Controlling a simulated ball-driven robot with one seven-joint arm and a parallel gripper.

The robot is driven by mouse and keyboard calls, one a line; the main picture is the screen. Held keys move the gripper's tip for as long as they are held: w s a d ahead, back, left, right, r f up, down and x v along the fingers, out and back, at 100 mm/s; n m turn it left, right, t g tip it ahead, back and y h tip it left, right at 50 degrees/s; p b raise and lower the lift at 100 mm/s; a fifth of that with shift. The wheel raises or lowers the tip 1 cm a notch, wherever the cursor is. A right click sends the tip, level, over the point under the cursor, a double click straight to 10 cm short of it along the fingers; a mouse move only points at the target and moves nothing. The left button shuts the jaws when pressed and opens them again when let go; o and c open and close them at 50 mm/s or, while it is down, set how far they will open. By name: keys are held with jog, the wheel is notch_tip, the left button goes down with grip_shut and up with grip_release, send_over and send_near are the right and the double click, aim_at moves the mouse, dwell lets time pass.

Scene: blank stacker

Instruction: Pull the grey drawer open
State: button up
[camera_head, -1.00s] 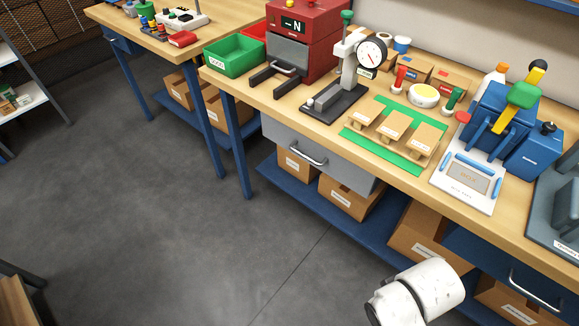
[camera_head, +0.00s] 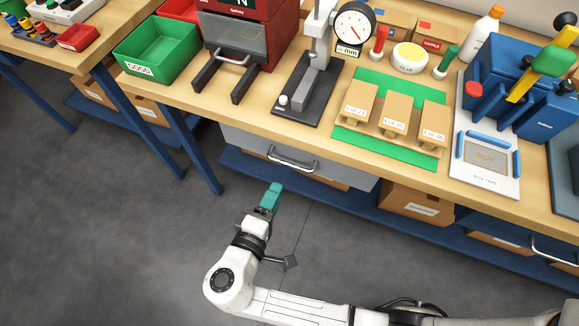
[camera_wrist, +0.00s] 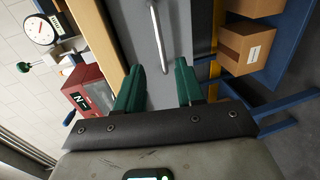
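The grey drawer (camera_head: 237,138) hangs under the workbench top, with its front flush beneath the edge. Its silver bar handle (camera_head: 293,160) is on the front face. My gripper (camera_head: 272,196) is below and in front of the handle, apart from it. In the wrist view my gripper (camera_wrist: 158,86) has its two green fingers spread with a wide gap between them. The handle (camera_wrist: 159,38) runs upright in that picture, ahead of the gap, and the drawer front (camera_wrist: 188,30) lies behind it. Nothing is between the fingertips.
The workbench top (camera_head: 180,97) holds a green bin (camera_head: 157,50), a dial gauge stand (camera_head: 310,85) and a green mat (camera_head: 360,145) with card boxes. A blue lower shelf (camera_head: 235,160) with cartons (camera_head: 415,203) lies below. The floor in front is clear.

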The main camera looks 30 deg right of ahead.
jog(key=p+x, duration=0.1)
jog(key=x, duration=0.8)
jog(key=shift+d, duration=0.3)
jog(key=shift+w, duration=0.1)
jog(key=shift+c, duration=0.4)
grip_shut()
